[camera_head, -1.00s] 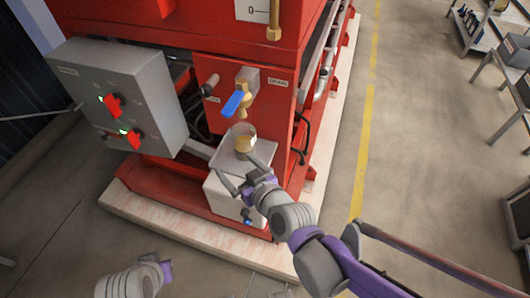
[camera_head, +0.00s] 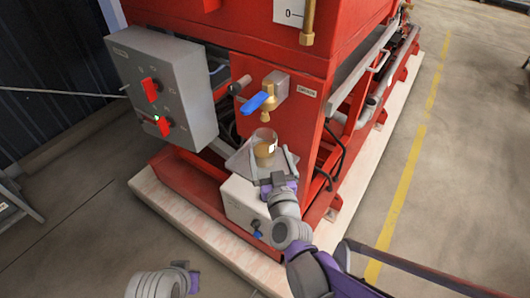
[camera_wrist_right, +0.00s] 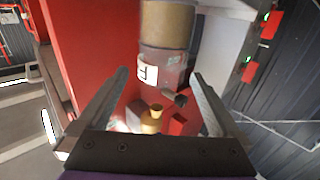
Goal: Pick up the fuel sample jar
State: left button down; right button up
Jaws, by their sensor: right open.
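The fuel sample jar (camera_head: 264,147) is a clear cylinder with amber liquid in its lower part and a white label. It stands upright on a small grey shelf (camera_head: 239,160) below the brass drain valve (camera_head: 268,100) with a blue lever. My right gripper (camera_head: 270,152) is open, with its fingers reaching up on either side of the jar. In the right wrist view the jar (camera_wrist_right: 166,45) appears upside down, centred between the spread fingers; contact is not visible.
A grey control box (camera_head: 165,88) with red switches juts out to the left. The red pump frame (camera_head: 305,120) rises behind the jar. A white box (camera_head: 243,208) sits below the shelf. Open floor lies to the right.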

aim_at(262, 135)
jog(key=w, duration=0.1)
jog(key=w+a, duration=0.1)
jog(key=w, duration=0.2)
jog(key=shift+w+a+f+b, duration=0.15)
jog(key=shift+w+f+b, duration=0.2)
jog(key=shift+f, duration=0.05)
jog(key=shift+w+a, duration=0.1)
jog(key=shift+w, duration=0.35)
jog(key=c, duration=1.5)
jog(key=shift+r, duration=0.15)
